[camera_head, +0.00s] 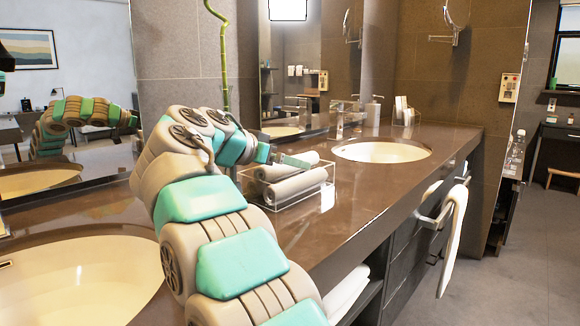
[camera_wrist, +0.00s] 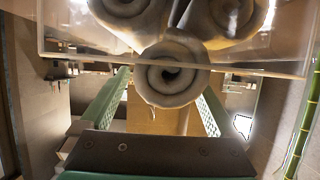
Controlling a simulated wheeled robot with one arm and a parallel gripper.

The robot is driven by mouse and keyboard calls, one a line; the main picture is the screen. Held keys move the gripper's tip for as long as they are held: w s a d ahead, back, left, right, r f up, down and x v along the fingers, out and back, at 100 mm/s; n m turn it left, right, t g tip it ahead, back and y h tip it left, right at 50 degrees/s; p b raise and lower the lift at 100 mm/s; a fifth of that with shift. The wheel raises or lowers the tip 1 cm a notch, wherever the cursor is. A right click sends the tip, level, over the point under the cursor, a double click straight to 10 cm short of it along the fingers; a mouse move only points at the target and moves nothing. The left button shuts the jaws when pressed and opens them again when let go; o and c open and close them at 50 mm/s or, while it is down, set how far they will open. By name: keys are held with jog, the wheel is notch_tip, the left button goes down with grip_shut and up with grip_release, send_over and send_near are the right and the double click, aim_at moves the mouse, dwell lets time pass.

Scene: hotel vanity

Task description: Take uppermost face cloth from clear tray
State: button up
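The clear tray (camera_head: 328,196) stands on the brown vanity counter and holds rolled grey-beige face cloths. The uppermost face cloth (camera_head: 306,157) lies on top of the lower rolls (camera_head: 297,187). My gripper (camera_head: 295,161) is at the tray's top, beside the uppermost roll and partly overlapping it in the head view. The wrist view appears upside down: the uppermost roll (camera_wrist: 170,75) shows end-on below two other rolls (camera_wrist: 228,14).
A sink (camera_head: 382,151) lies behind the tray, and another sink (camera_head: 75,285) is at the front left. A green bamboo stalk (camera_head: 224,60) rises behind my arm near the mirror. A white towel (camera_head: 452,240) hangs at the counter front. Counter right of the tray is clear.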

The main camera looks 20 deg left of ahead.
jog(key=c, duration=1.4)
jog(key=shift+r, duration=0.1)
